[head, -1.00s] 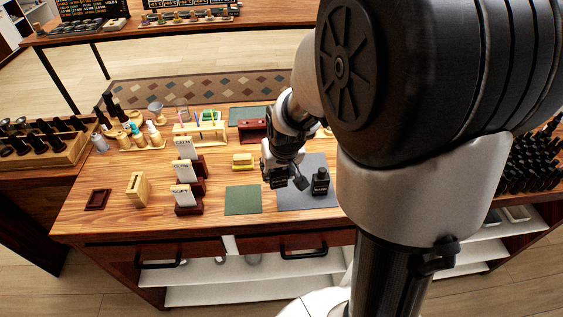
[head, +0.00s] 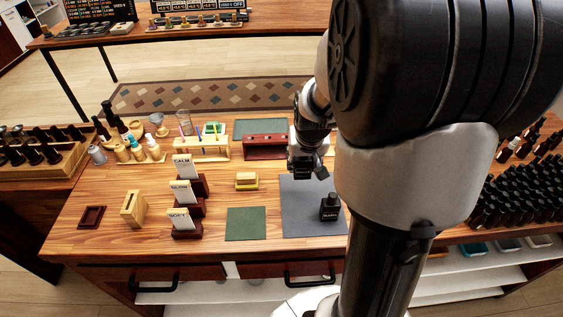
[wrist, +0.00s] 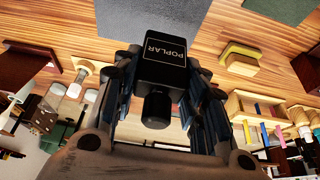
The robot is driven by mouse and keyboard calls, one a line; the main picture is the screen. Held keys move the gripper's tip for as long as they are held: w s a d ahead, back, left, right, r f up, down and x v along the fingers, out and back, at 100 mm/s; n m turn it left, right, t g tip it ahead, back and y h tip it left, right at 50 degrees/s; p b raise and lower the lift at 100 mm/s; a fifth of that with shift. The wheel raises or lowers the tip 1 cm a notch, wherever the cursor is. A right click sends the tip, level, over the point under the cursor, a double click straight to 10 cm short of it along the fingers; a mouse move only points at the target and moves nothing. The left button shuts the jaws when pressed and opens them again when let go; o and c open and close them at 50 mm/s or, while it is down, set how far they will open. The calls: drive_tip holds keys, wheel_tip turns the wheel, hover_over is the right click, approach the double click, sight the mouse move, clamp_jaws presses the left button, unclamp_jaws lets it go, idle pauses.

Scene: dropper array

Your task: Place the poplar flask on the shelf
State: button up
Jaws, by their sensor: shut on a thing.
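The poplar flask (wrist: 165,62) is black, with its name in white on the label. In the wrist view it sits between the fingers of my gripper (wrist: 167,85), which is shut on it, with the cap towards the palm. In the head view my gripper (head: 308,170) is above the far part of the grey mat; the flask in it cannot be made out there. White shelf boards (head: 215,297) show under the counter. I cannot tell which shelf is meant.
A dark bottle (head: 328,208) stands on the grey mat (head: 297,222), its label unreadable. Card holders (head: 187,222), a yellow block (head: 247,181) and a tube rack (head: 203,150) stand to the left. Many dark bottles (head: 525,180) crowd the right. The green mat (head: 246,224) is bare.

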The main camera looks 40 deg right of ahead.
sight(302, 178)
drive_tip(key=shift+f+b, duration=1)
drive_tip(key=shift+f, duration=3)
drive_tip(key=shift+f, duration=0.25)
drive_tip(key=o, duration=1.2)
drive_tip(key=shift+r, duration=0.15)
